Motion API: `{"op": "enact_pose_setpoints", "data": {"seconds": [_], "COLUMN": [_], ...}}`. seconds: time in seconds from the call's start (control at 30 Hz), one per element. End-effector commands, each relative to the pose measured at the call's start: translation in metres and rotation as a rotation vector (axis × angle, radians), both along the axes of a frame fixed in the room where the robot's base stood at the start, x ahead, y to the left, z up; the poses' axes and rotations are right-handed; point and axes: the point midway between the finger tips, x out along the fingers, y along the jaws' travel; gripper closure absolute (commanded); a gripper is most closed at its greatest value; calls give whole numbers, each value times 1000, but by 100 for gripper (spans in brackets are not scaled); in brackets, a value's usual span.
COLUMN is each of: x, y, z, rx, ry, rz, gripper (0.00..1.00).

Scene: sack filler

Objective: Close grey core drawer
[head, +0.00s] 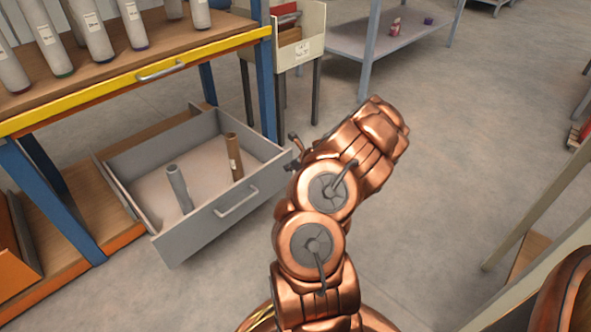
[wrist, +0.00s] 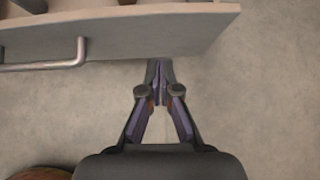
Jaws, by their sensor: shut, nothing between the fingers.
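The grey drawer (head: 197,236) is pulled out from the lower shelf of the workbench in the head view. A grey tube (head: 179,190) and a brown tube (head: 234,157) stand in it. Its bar handle (head: 237,201) is on the front face; the handle also shows in the wrist view (wrist: 50,67). My gripper (head: 292,152) is near the right end of the drawer front, partly hidden by my arm. In the wrist view my gripper (wrist: 160,65) is shut and empty, its fingertips close to the edge of the drawer front (wrist: 165,35). I cannot tell whether they touch.
A yellow drawer front (head: 130,85) with a handle sits above, under a wooden top holding several grey tubes. A small cabinet (head: 299,40) and a grey table (head: 365,35) stand behind. Another table edge (head: 550,225) is at the right. The floor between is clear.

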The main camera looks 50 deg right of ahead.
Motion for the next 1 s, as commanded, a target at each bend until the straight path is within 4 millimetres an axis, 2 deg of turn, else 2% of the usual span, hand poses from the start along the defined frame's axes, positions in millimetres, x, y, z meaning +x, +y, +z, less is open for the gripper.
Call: {"op": "enact_pose_setpoints", "data": {"seconds": [0.03, 0.1, 0.4, 1.0], "x": [7, 16, 47, 54], "y": [1, 0, -4, -4], "z": [-12, -20, -15, -13], "rx": [-1, -1, 0, 2], "ry": [2, 1, -1, -1], "rz": [4, 4, 3, 1], "gripper": [100, 100, 100, 100]}}
